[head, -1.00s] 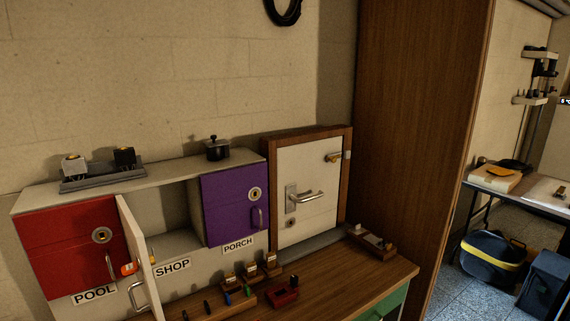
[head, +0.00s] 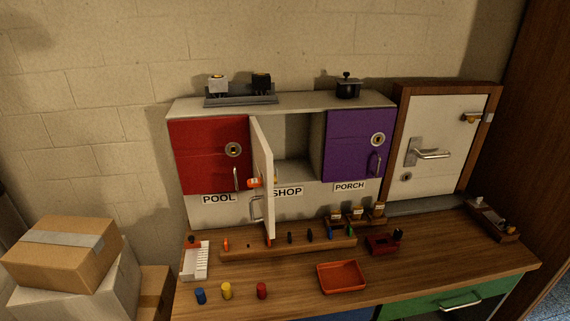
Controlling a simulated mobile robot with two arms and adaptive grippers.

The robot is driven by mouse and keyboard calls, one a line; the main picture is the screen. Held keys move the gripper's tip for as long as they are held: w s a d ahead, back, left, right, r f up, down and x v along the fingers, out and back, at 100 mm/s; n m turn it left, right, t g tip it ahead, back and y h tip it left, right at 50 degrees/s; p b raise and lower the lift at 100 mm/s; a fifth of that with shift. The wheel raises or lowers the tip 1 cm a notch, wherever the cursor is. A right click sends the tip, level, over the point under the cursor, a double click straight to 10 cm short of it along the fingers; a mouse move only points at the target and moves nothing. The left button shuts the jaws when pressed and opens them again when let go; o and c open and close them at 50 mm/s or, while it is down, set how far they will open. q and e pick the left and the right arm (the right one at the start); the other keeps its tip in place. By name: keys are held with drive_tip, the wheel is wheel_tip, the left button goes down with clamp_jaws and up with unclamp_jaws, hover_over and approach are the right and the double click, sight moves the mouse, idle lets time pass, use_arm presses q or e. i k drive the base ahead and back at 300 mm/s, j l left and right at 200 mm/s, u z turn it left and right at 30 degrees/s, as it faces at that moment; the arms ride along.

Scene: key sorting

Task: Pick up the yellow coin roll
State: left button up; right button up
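In the head view the yellow coin roll (head: 226,290) stands upright on the front left of the wooden bench top (head: 300,262). A blue roll (head: 200,296) stands close to its left, and a red roll (head: 261,290) stands to its right with a gap between. Nothing covers the yellow roll. Neither of my grippers shows in the view.
An orange-red tray (head: 341,276) lies right of the rolls. A wooden key rack (head: 290,247) runs behind them. The white SHOP door (head: 263,180) stands open, projecting toward the bench. Cardboard boxes (head: 62,255) are stacked left of the bench.

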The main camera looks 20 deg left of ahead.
sight(226, 287)
drive_tip(key=u, duration=1.2)
